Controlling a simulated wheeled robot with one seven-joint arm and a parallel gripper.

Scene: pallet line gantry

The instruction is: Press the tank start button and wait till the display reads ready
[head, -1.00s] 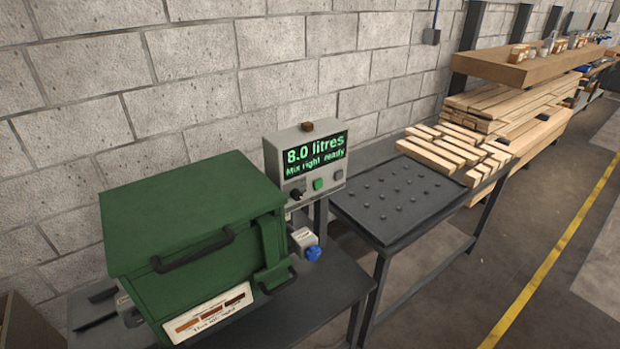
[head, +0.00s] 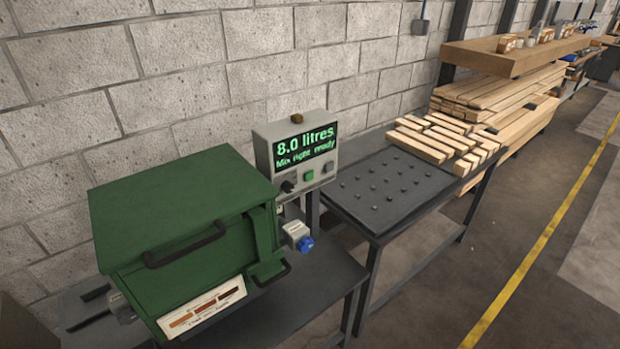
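The green tank (head: 180,210) stands on a dark table at the left, with its lid closed and a black handle on its front. The grey control box (head: 262,143) is behind its right side. Its display (head: 304,146) is lit green and reads "8.0 litres" and "Mix right ready". Below the display are a black knob (head: 288,186), a green button (head: 309,175) and a grey button (head: 328,167). I cannot tell from the panel whether a button is pressed in. My gripper is not in view.
A blue valve knob (head: 306,243) sticks out beside the tank. A black studded table (head: 385,197) stands to the right, with short timber pieces (head: 440,140) at its far end. A wooden shelf (head: 515,55) holds small items. The floor at right, with a yellow line (head: 545,252), is clear.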

